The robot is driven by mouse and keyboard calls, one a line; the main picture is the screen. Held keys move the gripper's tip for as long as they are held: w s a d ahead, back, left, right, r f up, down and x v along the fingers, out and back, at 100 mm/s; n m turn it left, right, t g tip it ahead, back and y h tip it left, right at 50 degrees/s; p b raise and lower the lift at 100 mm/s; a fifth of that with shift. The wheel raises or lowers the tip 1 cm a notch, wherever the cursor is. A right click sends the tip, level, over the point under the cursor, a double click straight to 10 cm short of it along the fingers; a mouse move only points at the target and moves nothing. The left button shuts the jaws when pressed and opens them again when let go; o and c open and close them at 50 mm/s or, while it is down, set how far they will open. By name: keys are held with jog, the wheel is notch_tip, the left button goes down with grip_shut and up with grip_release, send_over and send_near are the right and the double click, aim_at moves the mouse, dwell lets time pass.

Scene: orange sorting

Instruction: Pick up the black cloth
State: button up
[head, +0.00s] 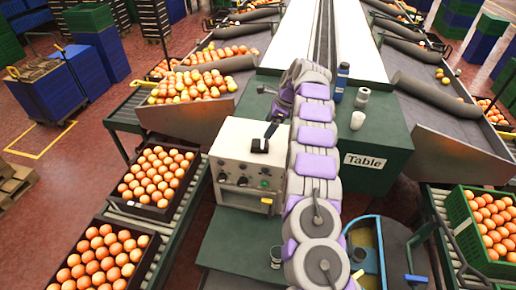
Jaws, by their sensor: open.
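My purple and white arm rises through the middle of the head view, bends over at its far end and comes down on the left. My dark gripper (273,128) is open and points down above the cream control box. A small black item (260,146) lies on top of the box, right below the gripper tip. It may be the black cloth, but it is too small to be sure. I cannot tell whether the gripper touches it. I see nothing held in the gripper.
The box (243,172) has knobs on its front and stands on a green table (378,147). A dark bottle (341,80) and white cups (358,120) stand right of my arm. Crates of oranges (163,212) line the left conveyor; a green crate (466,240) is at right.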

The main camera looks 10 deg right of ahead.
send_over(261, 143)
jog(key=d, duration=0.2)
jog(key=f, duration=0.3)
jog(key=s+f, duration=0.1)
jog(key=f, duration=0.1)
jog(key=shift+d+f+b, duration=0.1)
jog(key=shift+f+b, duration=0.1)
jog(key=shift+b, duration=0.1)
jog(key=shift+w+b+x, duration=0.15)
jog(key=shift+b+x, duration=0.05)
jog(key=shift+x, duration=1.15)
jog(key=shift+w+b+x, duration=0.1)
jog(key=shift+b+x, duration=0.1)
jog(key=shift+x, duration=1.15)
jog(key=shift+r, duration=0.1)
jog(key=shift+c, duration=0.9)
jog(key=c, duration=0.9)
jog(key=shift+r, duration=0.15)
